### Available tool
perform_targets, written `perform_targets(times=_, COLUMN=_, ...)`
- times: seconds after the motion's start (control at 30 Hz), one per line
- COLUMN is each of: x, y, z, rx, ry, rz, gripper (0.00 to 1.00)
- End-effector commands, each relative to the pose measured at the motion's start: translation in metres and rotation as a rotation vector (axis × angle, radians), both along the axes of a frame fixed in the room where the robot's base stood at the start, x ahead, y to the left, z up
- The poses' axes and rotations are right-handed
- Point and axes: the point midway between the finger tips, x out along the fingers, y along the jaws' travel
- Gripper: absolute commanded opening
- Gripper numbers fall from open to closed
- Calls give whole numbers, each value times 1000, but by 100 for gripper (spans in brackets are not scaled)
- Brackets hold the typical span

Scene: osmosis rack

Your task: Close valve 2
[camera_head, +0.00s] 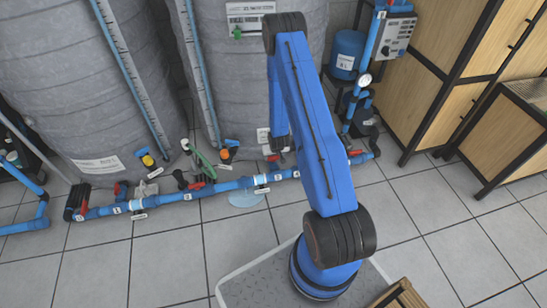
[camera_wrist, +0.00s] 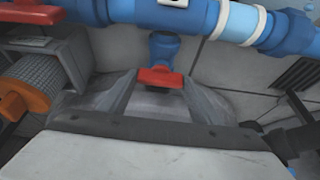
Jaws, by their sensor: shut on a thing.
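In the wrist view, a red valve handle (camera_wrist: 160,78) sits on a short blue pipe fitting (camera_wrist: 164,47) below a blue pipe. My gripper (camera_wrist: 162,84) has its two grey fingers on either side of this handle and is shut on it. The handle lies crosswise in the picture, between the fingertips. No number on this valve is readable, so I cannot tell whether it is valve 2. In the head view, my blue arm covers most of the gripper and the valve it holds.
A blue pipe (camera_head: 225,187) with several red-handled valves runs along the floor before two large grey tanks (camera_head: 70,60). A second red handle (camera_wrist: 28,11) and an orange fitting (camera_wrist: 22,97) are at left in the wrist view. Wooden cabinets (camera_head: 425,60) stand right.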

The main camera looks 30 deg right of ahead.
Motion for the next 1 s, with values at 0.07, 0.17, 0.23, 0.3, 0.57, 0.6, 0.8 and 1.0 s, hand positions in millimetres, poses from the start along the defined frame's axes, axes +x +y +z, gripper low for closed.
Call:
perform_targets(times=0.07, x=0, y=0, z=0, rx=1, ry=0, rz=-2, gripper=35)
perform_targets(times=0.17, x=0, y=0, z=0, rx=1, ry=0, rz=-2, gripper=35)
perform_targets(times=0.23, x=0, y=0, z=0, rx=1, ry=0, rz=-2, gripper=70)
perform_targets(times=0.3, x=0, y=0, z=0, rx=1, ry=0, rz=-2, gripper=77)
perform_targets(times=0.57, x=0, y=0, z=1, rx=0, ry=0, rz=-1, gripper=77)
perform_targets(times=0.6, x=-1, y=0, z=1, rx=0, ry=0, rz=-1, gripper=77)
perform_targets(times=0.8, x=-6, y=1, z=18, rx=0, ry=-2, rz=-1, gripper=77)
perform_targets(times=1.0, x=-18, y=5, z=47, rx=0, ry=-1, rz=-1, gripper=77)
